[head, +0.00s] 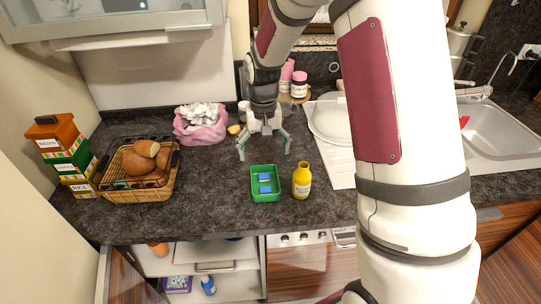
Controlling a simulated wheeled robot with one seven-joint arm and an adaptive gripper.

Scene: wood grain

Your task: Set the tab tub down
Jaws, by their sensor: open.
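A green tub (266,196) with blue and white tabs (265,184) in it sits on the dark counter (215,207), near the front edge. I take it to be the tab tub. My gripper (264,156) is open, its two fingers spread and pointing down. In the picture it is just above and behind the tub, with nothing between the fingers. The tub looks upright, and the gripper appears apart from it.
A yellow bottle (301,181) stands close to the tub's right. A bread basket (138,171) and stacked boxes (64,154) are at left. A pink bag (201,126) is behind. The sink (497,132) is at right. Counter left of the tub is clear.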

